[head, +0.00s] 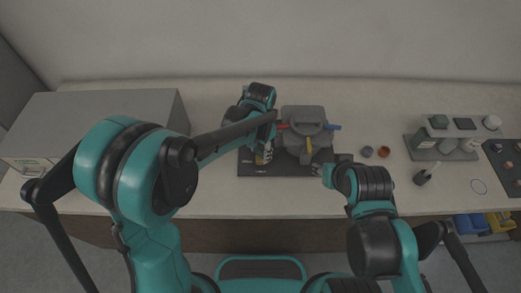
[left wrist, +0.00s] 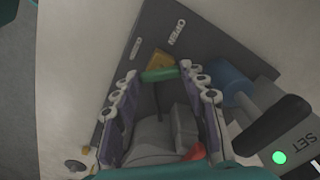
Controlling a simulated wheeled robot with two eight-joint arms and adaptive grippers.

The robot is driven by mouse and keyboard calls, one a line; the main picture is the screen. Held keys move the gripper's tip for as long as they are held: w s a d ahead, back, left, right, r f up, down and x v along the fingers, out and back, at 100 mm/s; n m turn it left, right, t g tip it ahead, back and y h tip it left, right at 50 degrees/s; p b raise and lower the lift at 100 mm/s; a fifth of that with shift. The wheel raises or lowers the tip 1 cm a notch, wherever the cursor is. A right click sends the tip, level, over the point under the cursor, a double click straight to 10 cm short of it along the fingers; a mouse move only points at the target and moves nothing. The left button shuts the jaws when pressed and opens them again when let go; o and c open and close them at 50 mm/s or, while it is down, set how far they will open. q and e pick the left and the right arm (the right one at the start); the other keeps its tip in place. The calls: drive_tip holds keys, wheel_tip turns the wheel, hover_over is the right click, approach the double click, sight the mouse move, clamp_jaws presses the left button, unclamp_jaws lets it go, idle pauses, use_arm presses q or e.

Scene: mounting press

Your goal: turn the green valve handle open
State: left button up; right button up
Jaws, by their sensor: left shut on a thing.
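The green valve handle (left wrist: 159,75) is a short green bar in the left wrist view. It spans between the two fingertips of my left gripper (left wrist: 158,73), which is shut on its ends. A yellow-brown piece (left wrist: 160,60) shows just beyond the bar, and an OPEN label is printed on the dark plate (left wrist: 204,50) past it. In the head view my left gripper (head: 262,153) points down at the left of the grey press (head: 305,122); my arm hides the green handle there. My right gripper (head: 327,174) hangs near the mat's front right; its fingers are too small to judge.
Red (head: 283,127), blue (head: 334,127) and yellow (head: 309,145) levers stick out of the press. A blue cylinder (left wrist: 228,82) is close beside my left gripper's right finger. Two small round pots (head: 384,152) and a rack (head: 430,148) stand right. A grey box (head: 100,105) stands left.

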sight(260, 154)
use_arm(q)
drive_tip(key=n, duration=0.4)
drive_tip(key=shift+n, duration=2.9)
drive_tip(key=o, duration=1.2)
drive_tip(key=shift+c, duration=0.2)
wheel_tip(260, 154, up, 12)
